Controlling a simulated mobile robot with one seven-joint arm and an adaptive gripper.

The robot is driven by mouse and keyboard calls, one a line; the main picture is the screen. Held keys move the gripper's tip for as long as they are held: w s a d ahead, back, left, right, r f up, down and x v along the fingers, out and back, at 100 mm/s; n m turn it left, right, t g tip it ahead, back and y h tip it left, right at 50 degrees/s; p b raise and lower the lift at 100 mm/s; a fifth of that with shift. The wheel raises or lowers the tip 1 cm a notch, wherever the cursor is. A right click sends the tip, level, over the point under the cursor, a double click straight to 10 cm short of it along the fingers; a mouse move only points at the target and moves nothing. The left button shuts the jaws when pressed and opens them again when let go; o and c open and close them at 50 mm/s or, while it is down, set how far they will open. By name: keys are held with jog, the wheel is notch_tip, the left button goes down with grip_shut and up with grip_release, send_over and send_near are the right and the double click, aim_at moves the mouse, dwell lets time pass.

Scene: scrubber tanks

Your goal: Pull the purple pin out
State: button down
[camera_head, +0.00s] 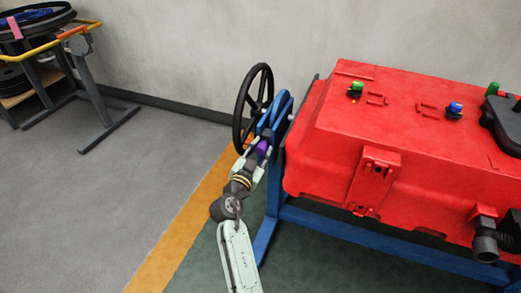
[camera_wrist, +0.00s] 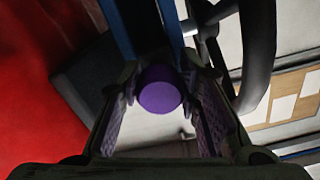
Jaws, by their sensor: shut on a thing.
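The purple pin (camera_wrist: 160,90) shows as a round purple head between my gripper's two fingers in the wrist view. In the head view the purple pin (camera_head: 262,147) is a small purple patch at the blue bracket (camera_head: 277,117). My gripper (camera_head: 259,151) reaches up to the bracket from below and is shut on the pin. In the wrist view my gripper (camera_wrist: 163,100) has a finger on each side of the head. How deep the pin sits in the bracket is hidden behind its head.
A black handwheel (camera_head: 241,105) stands right beside the bracket, close to my gripper. The large red tank (camera_head: 325,150) lies to the right on a blue frame (camera_head: 345,229). A cart (camera_head: 89,85) stands at the far left. The grey floor (camera_head: 110,190) between them is clear.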

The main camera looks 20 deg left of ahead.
dwell(0.3)
jog(key=shift+s+f+b, duration=0.15)
jog(key=shift+s+b, duration=0.15)
jog(key=shift+s, duration=0.05)
jog(key=s+b, duration=0.1)
jog(key=s, duration=0.1)
jog(key=shift+s, duration=0.4)
jog(key=shift+s+b, duration=0.3)
jog(key=shift+s, duration=0.15)
jog(key=c, duration=1.2)
grip_release()
jog(key=shift+o, duration=0.2)
